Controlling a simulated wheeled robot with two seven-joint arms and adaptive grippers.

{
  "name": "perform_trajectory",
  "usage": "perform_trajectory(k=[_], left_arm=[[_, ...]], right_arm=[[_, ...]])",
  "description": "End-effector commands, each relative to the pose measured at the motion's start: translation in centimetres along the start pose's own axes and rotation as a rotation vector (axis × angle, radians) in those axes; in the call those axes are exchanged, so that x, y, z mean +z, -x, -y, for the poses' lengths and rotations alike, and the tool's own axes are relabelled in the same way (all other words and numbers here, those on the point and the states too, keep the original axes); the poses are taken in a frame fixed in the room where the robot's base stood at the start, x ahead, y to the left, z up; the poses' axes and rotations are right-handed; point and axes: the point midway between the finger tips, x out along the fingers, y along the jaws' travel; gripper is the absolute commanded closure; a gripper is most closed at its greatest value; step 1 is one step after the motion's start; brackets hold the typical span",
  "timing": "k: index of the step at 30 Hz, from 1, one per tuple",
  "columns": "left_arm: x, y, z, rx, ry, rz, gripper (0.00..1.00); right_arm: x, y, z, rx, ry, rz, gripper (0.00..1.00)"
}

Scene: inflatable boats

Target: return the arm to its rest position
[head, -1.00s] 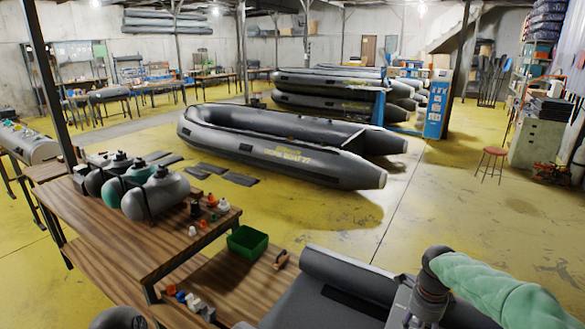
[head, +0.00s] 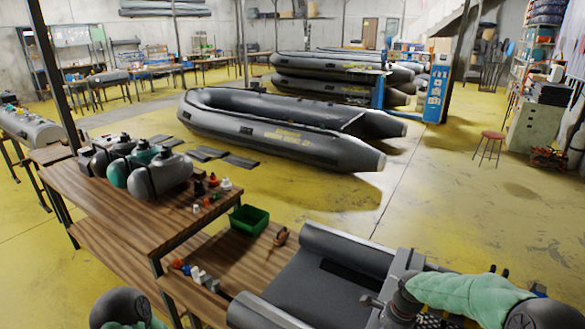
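My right arm enters at the bottom right of the head view, with a pale green sleeve and a dark grey wrist. Its gripper (head: 378,312) is partly visible at the bottom edge, over the right side of a small grey boat (head: 300,290); whether its fingers are open or shut is unclear, and I see nothing held. Of my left arm, only a rounded grey and green part shows at the bottom left, in front of the wooden bench. My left gripper is out of view.
The wooden bench (head: 110,208) holds grey and green tanks (head: 160,175). A green bin (head: 249,219) and small fittings sit on a lower wooden surface (head: 232,262) beside the small boat. A large grey inflatable boat (head: 275,132) lies beyond. Yellow floor (head: 440,215) is open at right.

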Motion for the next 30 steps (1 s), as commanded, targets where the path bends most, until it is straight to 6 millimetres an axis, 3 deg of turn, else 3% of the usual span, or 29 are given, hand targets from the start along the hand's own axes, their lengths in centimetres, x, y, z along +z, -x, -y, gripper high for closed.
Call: perform_trajectory(k=[5, 9, 15, 24, 29, 30], left_arm=[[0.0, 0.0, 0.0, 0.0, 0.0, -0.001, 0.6], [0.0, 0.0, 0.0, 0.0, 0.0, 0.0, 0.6], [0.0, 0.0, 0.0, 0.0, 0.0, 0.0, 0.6], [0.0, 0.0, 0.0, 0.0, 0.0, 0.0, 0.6], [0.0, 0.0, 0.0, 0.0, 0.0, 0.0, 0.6], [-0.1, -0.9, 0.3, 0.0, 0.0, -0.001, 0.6]], right_arm=[[2.8, -7.7, -3.2, 0.008, 0.279, 0.084, 0.48], [5.2, -13.4, -7.0, -0.015, 0.525, 0.148, 0.48], [7.9, -19.4, -13.5, -0.066, 0.847, 0.201, 0.48], [9.8, -23.0, -21.3, -0.115, 1.184, 0.202, 0.48], [10.3, -23.7, -24.7, -0.123, 1.323, 0.192, 0.48], [10.2, -24.6, -24.1, -0.13, 1.331, 0.183, 0.48]])
